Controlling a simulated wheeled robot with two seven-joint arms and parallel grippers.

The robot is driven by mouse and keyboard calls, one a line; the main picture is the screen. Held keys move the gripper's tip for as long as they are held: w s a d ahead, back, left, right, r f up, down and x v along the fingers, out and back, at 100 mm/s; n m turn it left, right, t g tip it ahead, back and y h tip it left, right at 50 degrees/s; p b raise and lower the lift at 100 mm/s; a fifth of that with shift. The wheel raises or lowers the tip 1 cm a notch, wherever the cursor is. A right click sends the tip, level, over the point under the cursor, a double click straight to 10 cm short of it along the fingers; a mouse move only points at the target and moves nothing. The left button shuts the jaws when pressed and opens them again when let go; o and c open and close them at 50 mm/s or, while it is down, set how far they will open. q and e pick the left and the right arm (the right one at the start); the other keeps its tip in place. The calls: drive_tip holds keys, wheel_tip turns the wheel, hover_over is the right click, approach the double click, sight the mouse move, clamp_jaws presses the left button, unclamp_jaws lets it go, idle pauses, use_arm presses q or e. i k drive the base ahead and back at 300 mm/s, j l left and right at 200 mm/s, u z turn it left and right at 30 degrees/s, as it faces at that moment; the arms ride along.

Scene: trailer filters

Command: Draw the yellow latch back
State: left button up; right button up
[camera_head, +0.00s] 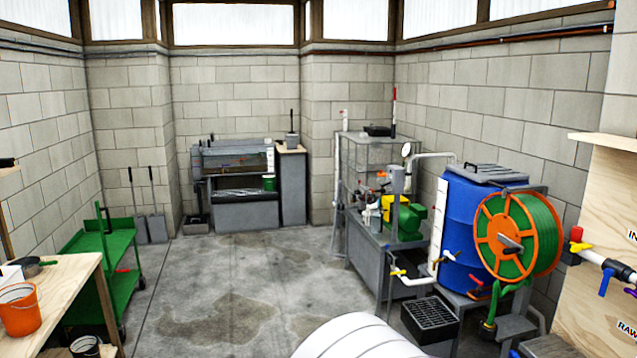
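I cannot make out for certain a yellow latch in this view. Neither of my grippers is in view.
A blue barrel (458,215) and an orange hose reel (502,238) stand at the right. A black crate (430,318) sits on the floor before them. A green cart (88,245) and a wooden bench (70,275) with an orange bucket (20,312) are left. The middle floor is clear.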

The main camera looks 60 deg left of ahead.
sight(576, 248)
drive_tip(key=i+j+u, duration=0.4)
drive_tip(key=j, duration=0.2)
drive_tip(key=i+j+u, duration=0.85)
drive_tip(key=i+j, duration=0.25)
drive_tip(key=i, duration=0.25)
drive_tip(key=i+j, duration=0.2)
drive_tip(key=i, duration=0.3)
drive_tip(key=i+j, duration=0.25)
drive_tip(key=i, duration=0.25)
drive_tip(key=z, duration=2.3)
